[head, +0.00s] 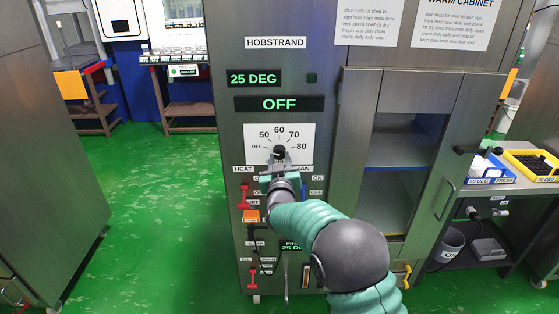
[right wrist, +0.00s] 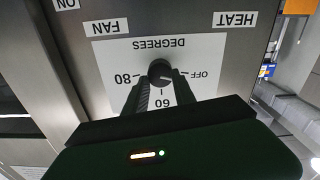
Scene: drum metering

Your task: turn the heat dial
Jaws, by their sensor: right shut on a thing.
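The heat dial (head: 279,151) is a black round knob on a white scale plate marked OFF, 50, 60, 70 and 80, on the front of the grey cabinet. It also shows upside down in the right wrist view (right wrist: 160,71), where a small light pointer mark seems to face the OFF side. My right gripper (head: 279,159) is at the dial from below, its two fingers (right wrist: 160,86) shut on the knob's sides. The fingers and wrist hide the lower part of the dial area. The display above the dial (head: 279,103) reads OFF. My left gripper is not in view.
A smaller display (head: 254,78) reads 25 DEG. A red lever (head: 243,197) sits left of my wrist, with other switches below. A glass-fronted cabinet door (head: 400,165) with a handle is to the right. Trays stand on the right bench (head: 520,184). Green floor (head: 150,210) is clear at left.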

